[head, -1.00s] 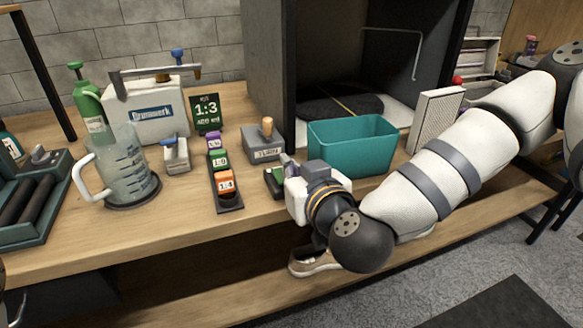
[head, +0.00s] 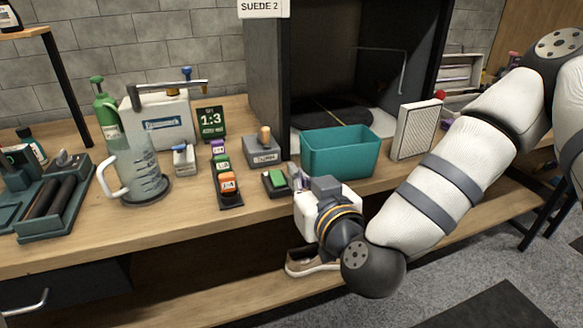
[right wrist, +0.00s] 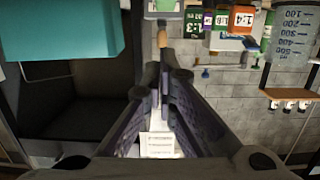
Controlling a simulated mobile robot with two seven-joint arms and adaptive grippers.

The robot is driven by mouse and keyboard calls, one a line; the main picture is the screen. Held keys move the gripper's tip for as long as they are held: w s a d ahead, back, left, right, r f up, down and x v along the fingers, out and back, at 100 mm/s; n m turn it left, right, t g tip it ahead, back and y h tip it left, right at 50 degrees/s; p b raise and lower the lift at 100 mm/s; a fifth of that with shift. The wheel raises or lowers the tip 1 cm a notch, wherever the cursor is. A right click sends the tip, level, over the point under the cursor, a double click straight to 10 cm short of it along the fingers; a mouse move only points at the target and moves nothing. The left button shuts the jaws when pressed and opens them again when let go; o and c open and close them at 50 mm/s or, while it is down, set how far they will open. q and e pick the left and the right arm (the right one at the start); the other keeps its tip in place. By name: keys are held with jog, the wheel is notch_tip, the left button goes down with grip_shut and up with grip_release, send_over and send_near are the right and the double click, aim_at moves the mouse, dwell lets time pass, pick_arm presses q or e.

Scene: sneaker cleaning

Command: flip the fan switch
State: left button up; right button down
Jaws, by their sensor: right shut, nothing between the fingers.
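I cannot tell for sure which control is the fan switch. A grey box with a wooden-topped lever (head: 264,137) stands on the bench left of the teal bin; its label is too small to read. A small black box with a green top (head: 276,179) sits in front of it. My right gripper (head: 293,172) is at the bench's front edge, just right of the green-topped box, its fingers mostly hidden by the wrist. In the right wrist view its fingers (right wrist: 164,72) are shut and empty, with the wooden lever top (right wrist: 162,39) beyond the tips. My left gripper is out of view.
The teal bin (head: 341,152) and a pleated panel (head: 416,129) stand right of the gripper, before a dark booth (head: 268,80). Numbered blocks (head: 228,182), a jug (head: 138,172) and a tool tray (head: 60,216) stand left. A shoe (head: 309,262) lies on the lower shelf.

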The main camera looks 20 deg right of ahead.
jog(key=s, duration=0.4)
jog(key=shift+d, duration=0.1)
